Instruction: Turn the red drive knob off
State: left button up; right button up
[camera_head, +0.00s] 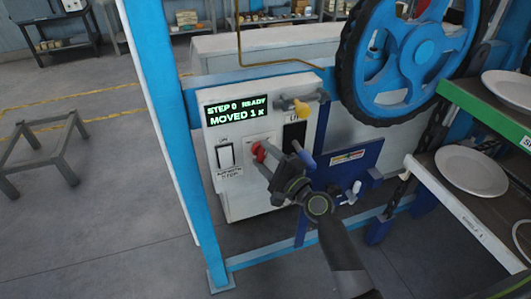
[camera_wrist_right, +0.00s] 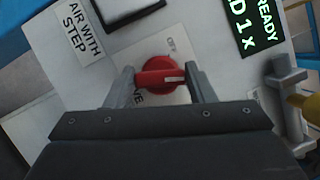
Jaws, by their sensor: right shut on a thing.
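The red drive knob (camera_head: 259,151) sits on the front of the white control box (camera_head: 238,203). It also shows in the right wrist view (camera_wrist_right: 160,74), with its grip bar lying nearly level and a white mark at the bar's right end. My right gripper (camera_head: 264,160) is at the knob, with one finger on each side of it, shut on the knob's bar. Its fingers also show in the right wrist view (camera_wrist_right: 162,82). Part of the label behind the knob is hidden. My left gripper is in neither view.
A green display (camera_head: 237,112) reads "STEP 0 READY MOVED 1 x". A rocker switch (camera_head: 226,155) is left of the knob. A yellow-ended lever (camera_head: 301,108) stands above right. A blue post (camera_head: 175,130) is at left; plates (camera_head: 472,170) lie on racks at right.

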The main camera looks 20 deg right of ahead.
jog(key=n+p, duration=0.1)
jog(key=n, duration=0.1)
jog(key=n+g+p, duration=0.1)
jog(key=shift+r+n, duration=0.2)
jog(key=shift+n, duration=0.2)
jog(key=n+g+p, duration=0.1)
jog(key=n+p, duration=0.2)
jog(key=shift+g+h, duration=0.3)
jog(key=shift+h, duration=0.1)
jog(key=n+g+h+p, duration=0.1)
jog(key=n+p, duration=0.2)
jog(key=shift+h, duration=0.3)
jog(key=shift+f+n+h+p, duration=0.1)
jog(key=shift+n+h+p, duration=0.2)
jog(key=shift+n+p, duration=0.4)
jog(key=shift+f, duration=0.1)
jog(key=o, duration=1)
jog(key=shift+s, duration=0.1)
jog(key=b+v, duration=0.1)
jog(key=v, duration=1.6)
jog(key=shift+s+r, duration=0.1)
jog(key=shift+r, duration=0.15)
